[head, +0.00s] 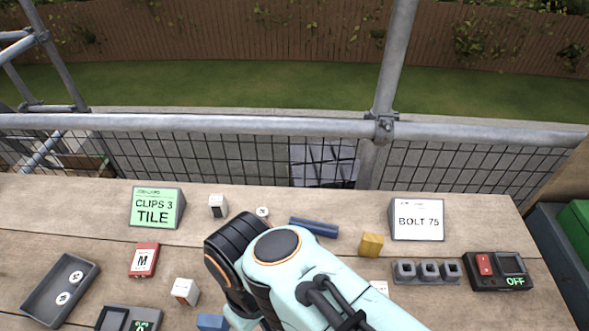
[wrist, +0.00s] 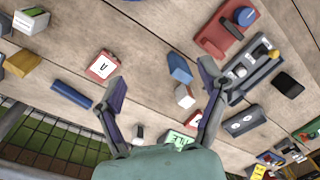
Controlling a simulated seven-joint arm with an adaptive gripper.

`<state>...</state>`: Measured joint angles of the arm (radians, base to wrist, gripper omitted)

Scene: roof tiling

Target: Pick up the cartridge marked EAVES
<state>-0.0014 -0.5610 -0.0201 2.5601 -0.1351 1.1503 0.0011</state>
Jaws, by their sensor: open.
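No label reading EAVES can be read in either view, so I cannot tell which piece is that cartridge. Small blocks lie on the boards: a white block with a reddish side (head: 185,291), a grey-white block (head: 218,206), a yellow block (head: 371,244) and a blue block (head: 212,322). In the wrist view my gripper (wrist: 161,80) is open and empty above the table. The blue block (wrist: 179,68) and white block (wrist: 185,96) show between its fingers, nearer the right one. A red-edged card marked A (wrist: 103,66) shows near the left fingertip. My arm hides the table's middle in the head view.
A blue bar (head: 314,227), a red M card (head: 143,260), a grey tray (head: 60,290), a three-socket holder (head: 426,271) and a switch box marked OFF (head: 498,271) lie around.

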